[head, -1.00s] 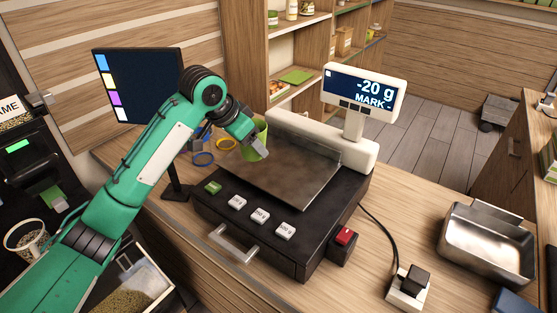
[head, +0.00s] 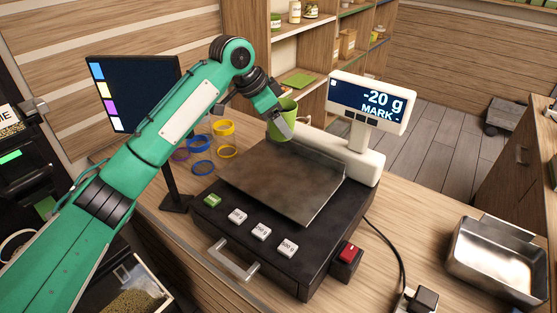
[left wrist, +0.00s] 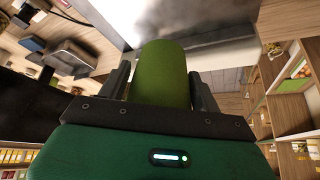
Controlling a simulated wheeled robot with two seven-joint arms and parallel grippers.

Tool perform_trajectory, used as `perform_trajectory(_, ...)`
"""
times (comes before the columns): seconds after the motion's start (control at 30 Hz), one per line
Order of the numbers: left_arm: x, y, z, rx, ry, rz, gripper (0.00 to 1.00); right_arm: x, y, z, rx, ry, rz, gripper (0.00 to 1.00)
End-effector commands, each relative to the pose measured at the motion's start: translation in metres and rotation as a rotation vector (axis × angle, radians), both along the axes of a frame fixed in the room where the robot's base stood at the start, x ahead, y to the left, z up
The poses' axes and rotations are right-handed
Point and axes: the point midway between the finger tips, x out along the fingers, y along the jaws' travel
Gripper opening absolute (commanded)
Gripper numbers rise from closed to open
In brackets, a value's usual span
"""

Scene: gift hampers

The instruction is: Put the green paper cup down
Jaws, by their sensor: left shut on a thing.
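The green paper cup (head: 279,127) is held by my left gripper (head: 284,124), above the back left part of the scale's metal plate (head: 285,178). The cup looks upright, and a gap seems to show between it and the plate. In the left wrist view the green cup (left wrist: 163,72) sits between the two dark fingers of my left gripper (left wrist: 160,88), which are shut on it. The scale display (head: 367,102) reads -20 g and MARK. My right gripper is not in view.
Blue, yellow and purple rings (head: 202,167) lie left of the scale. A dark monitor (head: 135,95) stands behind my left arm. A metal tray (head: 497,262) sits at the right. The scale plate is bare. Shelves (head: 330,45) stand behind the counter.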

Motion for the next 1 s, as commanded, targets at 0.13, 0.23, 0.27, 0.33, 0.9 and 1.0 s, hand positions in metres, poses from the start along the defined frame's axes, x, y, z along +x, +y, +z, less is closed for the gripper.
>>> perform_trajectory(0.13, -0.001, 0.0, -0.037, 0.001, 0.005, 0.001, 0.37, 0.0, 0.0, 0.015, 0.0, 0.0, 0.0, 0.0)
perform_trajectory(0.23, -0.001, 0.0, -0.058, 0.0, 0.003, 0.001, 0.37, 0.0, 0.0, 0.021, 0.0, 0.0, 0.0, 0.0)
perform_trajectory(0.27, -0.001, 0.001, -0.064, 0.0, 0.003, 0.001, 0.37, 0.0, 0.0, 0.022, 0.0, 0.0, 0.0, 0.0)
perform_trajectory(0.33, -0.001, 0.0, -0.074, 0.0, 0.001, 0.002, 0.37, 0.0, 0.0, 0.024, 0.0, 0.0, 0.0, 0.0)
perform_trajectory(0.9, 0.0, 0.0, -0.129, -0.001, 0.0, 0.0, 0.37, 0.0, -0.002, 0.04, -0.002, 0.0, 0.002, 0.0)
perform_trajectory(1.0, 0.0, 0.0, -0.129, -0.001, -0.001, 0.0, 0.37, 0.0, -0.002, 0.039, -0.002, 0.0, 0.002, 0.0)
